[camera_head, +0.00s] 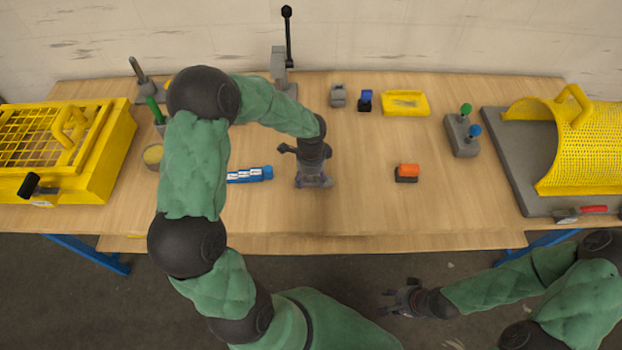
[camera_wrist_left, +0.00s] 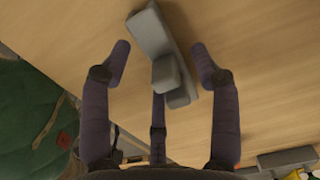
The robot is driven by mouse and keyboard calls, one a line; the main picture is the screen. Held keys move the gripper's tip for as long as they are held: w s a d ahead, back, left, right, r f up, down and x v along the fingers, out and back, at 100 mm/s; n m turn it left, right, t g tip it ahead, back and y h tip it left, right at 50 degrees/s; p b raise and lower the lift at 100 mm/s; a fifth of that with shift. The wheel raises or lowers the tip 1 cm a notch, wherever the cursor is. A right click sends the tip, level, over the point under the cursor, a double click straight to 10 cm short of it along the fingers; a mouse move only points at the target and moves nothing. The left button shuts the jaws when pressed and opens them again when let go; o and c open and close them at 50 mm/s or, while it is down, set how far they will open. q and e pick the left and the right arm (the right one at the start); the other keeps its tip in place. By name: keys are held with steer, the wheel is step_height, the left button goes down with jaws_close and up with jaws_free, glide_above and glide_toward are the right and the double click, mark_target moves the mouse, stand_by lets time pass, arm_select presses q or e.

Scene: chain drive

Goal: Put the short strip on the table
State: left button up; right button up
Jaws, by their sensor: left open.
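My left gripper (camera_head: 313,180) is open over the middle of the table (camera_head: 350,215). In the left wrist view, its spread fingers (camera_wrist_left: 160,52) stand around a grey bar with a raised block (camera_wrist_left: 150,35), which seems to lie on the wood. I cannot tell whether the fingers touch it, or whether it is the short strip. A blue strip with white labels (camera_head: 262,173) lies just left of this gripper, partly hidden by my arm. My right gripper (camera_head: 392,302) is open and empty, in front of the table edge.
A yellow mesh box (camera_head: 105,150) stands at the left, a yellow mesh guard (camera_head: 590,150) at the right. A lever press (camera_head: 282,70), a yellow tray (camera_head: 405,103), a two-knob block (camera_head: 462,135) and an orange-topped block (camera_head: 407,172) stand around. The front centre-right is clear.

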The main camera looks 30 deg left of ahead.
arm_select(q)
step_height(320, 180, up, 11)
steer(key=p, duration=0.3)
steer(key=shift+f, duration=0.15)
